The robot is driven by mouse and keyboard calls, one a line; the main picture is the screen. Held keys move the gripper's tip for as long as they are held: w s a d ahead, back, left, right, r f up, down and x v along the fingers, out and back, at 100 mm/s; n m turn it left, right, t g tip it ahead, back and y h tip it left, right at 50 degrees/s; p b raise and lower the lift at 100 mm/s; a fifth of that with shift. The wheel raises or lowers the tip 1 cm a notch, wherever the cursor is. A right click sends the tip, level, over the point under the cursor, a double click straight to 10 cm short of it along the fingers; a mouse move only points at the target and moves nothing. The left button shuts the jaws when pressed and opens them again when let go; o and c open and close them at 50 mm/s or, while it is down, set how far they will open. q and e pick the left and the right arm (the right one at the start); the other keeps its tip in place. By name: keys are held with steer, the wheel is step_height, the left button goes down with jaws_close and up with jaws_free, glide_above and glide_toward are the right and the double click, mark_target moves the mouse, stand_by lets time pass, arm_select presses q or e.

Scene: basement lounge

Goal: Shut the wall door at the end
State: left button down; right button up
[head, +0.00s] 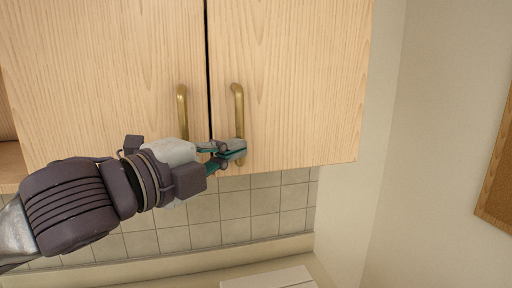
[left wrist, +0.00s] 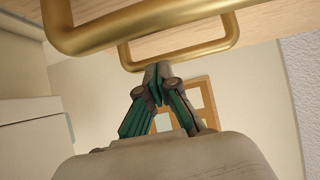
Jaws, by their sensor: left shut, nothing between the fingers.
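The right wall door (head: 300,80), the end one of a light-wood pair, hangs beside the left door (head: 100,70). A narrow dark gap runs between them; the right door looks shut or nearly shut. Its brass handle (head: 239,105) is partly hidden by my left gripper (head: 241,150). That gripper is shut and empty, its tips in front of the handle's lower part. In the left wrist view, the gripper (left wrist: 157,75) has its tips close to the farther brass handle (left wrist: 185,54); I cannot tell if they touch. My right gripper is not in view.
The left door's brass handle (head: 182,110) is close above my left wrist, and a brass handle (left wrist: 130,22) crosses near the left wrist camera. An open shelf space (head: 8,160) is at the far left. Tiles (head: 260,200) lie below the doors; a plain wall (head: 440,130) stands right.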

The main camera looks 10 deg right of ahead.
arm_select(q)
steer(key=shift+w+a+r, duration=0.1)
steer(key=shift+w+a, duration=0.5)
steer(key=shift+w, duration=0.25)
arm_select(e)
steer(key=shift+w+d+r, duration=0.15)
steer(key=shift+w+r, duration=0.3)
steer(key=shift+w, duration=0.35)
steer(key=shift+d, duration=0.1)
